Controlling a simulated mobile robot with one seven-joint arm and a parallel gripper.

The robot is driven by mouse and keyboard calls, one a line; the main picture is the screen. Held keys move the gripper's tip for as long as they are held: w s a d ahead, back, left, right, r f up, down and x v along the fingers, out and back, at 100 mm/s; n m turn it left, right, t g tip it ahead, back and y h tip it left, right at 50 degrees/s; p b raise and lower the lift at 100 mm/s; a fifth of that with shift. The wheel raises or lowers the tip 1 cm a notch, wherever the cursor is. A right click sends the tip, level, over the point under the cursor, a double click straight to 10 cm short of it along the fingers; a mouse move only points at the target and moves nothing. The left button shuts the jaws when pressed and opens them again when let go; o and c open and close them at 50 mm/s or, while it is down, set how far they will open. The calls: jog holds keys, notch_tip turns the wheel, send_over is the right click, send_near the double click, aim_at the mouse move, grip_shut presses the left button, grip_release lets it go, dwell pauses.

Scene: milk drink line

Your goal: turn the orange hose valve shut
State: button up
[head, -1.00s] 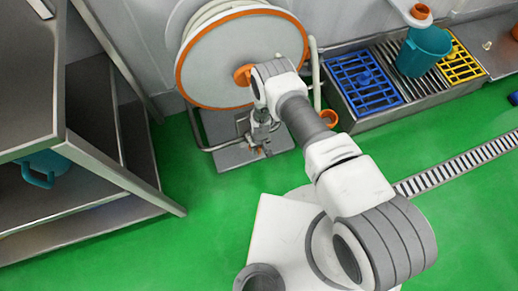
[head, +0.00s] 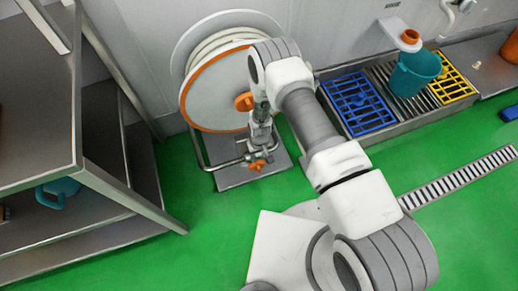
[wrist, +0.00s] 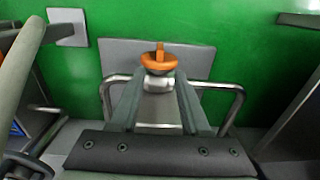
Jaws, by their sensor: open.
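The orange hose valve (head: 257,166) sits on metal pipework low in front of the hose reel, above a grey plate on the floor. In the wrist view the valve (wrist: 159,62) has a round orange handle with a raised bar across its top. My gripper (wrist: 158,82) is open, its two fingers pointing toward the valve, one to each side of the line to it. The handle shows just beyond the fingertips, and I see no clear contact. In the head view my arm partly covers the gripper and the pipework.
The hose reel (head: 215,92) with an orange rim and knob stands close behind my arm. A steel shelf unit (head: 130,190) is at the left, with a teal container (head: 58,192) on it.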

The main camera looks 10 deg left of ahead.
jog(key=shift+r+p, duration=0.35)
jog(key=shift+r, duration=1.6)
